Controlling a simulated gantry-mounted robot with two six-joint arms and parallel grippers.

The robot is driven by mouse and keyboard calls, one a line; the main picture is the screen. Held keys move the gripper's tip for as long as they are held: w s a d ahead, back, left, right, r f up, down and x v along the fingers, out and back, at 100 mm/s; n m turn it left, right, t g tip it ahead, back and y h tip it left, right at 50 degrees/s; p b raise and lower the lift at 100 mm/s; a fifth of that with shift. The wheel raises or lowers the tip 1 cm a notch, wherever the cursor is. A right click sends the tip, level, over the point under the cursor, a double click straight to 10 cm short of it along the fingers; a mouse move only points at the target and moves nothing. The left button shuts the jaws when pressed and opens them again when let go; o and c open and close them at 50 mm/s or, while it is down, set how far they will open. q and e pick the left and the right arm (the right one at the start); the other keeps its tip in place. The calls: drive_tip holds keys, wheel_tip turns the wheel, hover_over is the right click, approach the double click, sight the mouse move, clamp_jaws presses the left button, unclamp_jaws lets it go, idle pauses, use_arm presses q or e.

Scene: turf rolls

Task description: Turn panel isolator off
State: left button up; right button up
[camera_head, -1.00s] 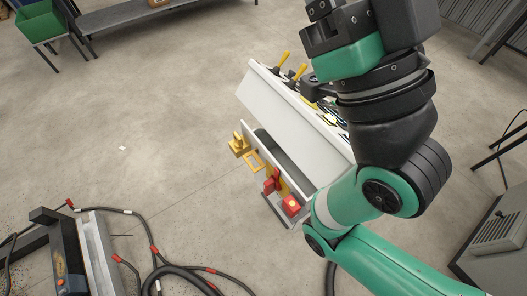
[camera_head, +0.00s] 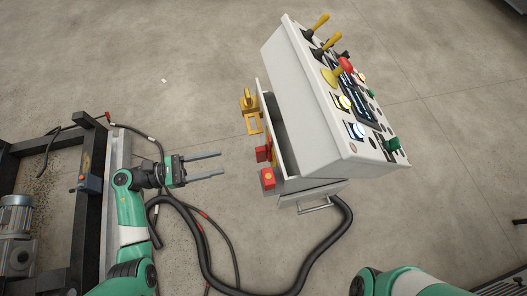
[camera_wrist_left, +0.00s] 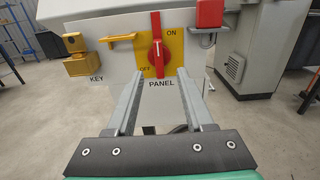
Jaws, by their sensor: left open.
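The panel isolator is a red rotary handle (camera_wrist_left: 157,45) on a yellow plate (camera_wrist_left: 147,60) marked ON at upper right and OFF at lower left, with PANEL below. The handle stands about upright in the left wrist view. In the head view the red handle (camera_head: 263,153) is on the console's left side. My left gripper (camera_head: 221,164) is open and empty, pointing at it with a gap. In the left wrist view its fingertips (camera_wrist_left: 158,74) lie either side of the handle's lower end. My right gripper is out of view; only part of my right arm shows.
A yellow key block (camera_wrist_left: 76,53) and yellow bracket (camera_wrist_left: 119,39) are left of the handle; a red box (camera_wrist_left: 209,13) is to its right. The console (camera_head: 315,105) carries levers and buttons. Black hoses (camera_head: 210,255) lie on the floor below my left gripper.

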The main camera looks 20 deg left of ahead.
sight(263, 154)
use_arm(q)
drive_tip(key=b+x, duration=0.1)
drive_tip(key=x, duration=1)
drive_tip(key=shift+w+d, duration=0.15)
drive_tip(key=shift+w, duration=0.15)
drive_tip(key=shift+r, duration=0.1)
clamp_jaws()
